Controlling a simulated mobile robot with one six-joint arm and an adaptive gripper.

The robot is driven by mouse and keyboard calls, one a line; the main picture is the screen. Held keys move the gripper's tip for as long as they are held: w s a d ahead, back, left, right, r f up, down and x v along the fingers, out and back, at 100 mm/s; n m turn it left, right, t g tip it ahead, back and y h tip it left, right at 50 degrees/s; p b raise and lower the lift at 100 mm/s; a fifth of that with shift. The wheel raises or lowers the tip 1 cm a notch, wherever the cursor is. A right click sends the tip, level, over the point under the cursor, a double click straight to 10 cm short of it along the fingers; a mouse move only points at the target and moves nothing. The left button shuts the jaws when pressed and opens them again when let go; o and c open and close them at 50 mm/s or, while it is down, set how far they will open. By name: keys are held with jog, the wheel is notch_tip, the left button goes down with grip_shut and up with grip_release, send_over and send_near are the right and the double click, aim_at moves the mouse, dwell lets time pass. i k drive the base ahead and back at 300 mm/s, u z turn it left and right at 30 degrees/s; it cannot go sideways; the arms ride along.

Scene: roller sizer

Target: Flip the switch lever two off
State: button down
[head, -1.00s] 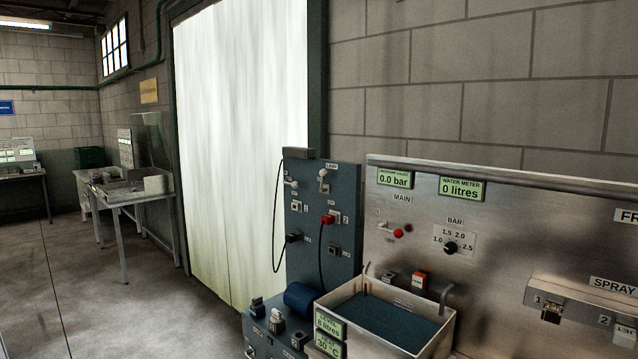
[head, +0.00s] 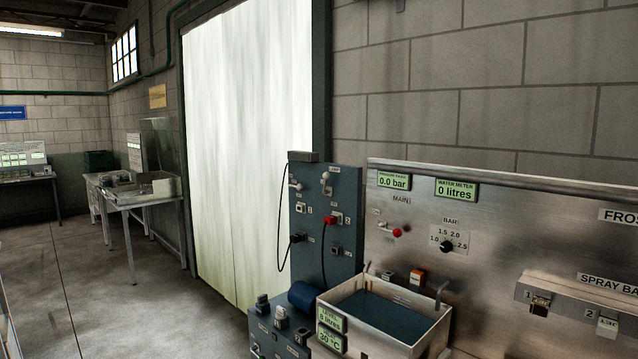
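A dark blue switch panel (head: 345,260) stands upright beside the bright doorway in the head view. Near its top are two small pale levers, a left lever (head: 295,185) and a right lever (head: 327,184) under a small label. Sockets marked 1 (head: 301,208) and 2 (head: 336,218) sit below them. A red plug (head: 329,220) is at socket 2, with a black cable hanging down. Which lever is number two, and its on or off position, I cannot tell at this size. My gripper is not in view.
A steel panel (head: 490,260) with displays, a red-knobbed lever (head: 396,232) and a dial (head: 446,246) stands to the right. A water-filled basin (head: 398,343) and blue boxes (head: 279,340) stand in front, below the panels. Open floor (head: 150,310) lies to the left.

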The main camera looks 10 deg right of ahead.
aim_at(326, 175)
jog(key=k, duration=1.15)
jog(key=u, duration=0.6)
jog(key=i, duration=1)
jog(key=u, duration=0.45)
jog(key=i, duration=0.8)
jog(key=z, duration=0.6)
jog(key=i, duration=0.7)
jog(key=z, duration=0.5)
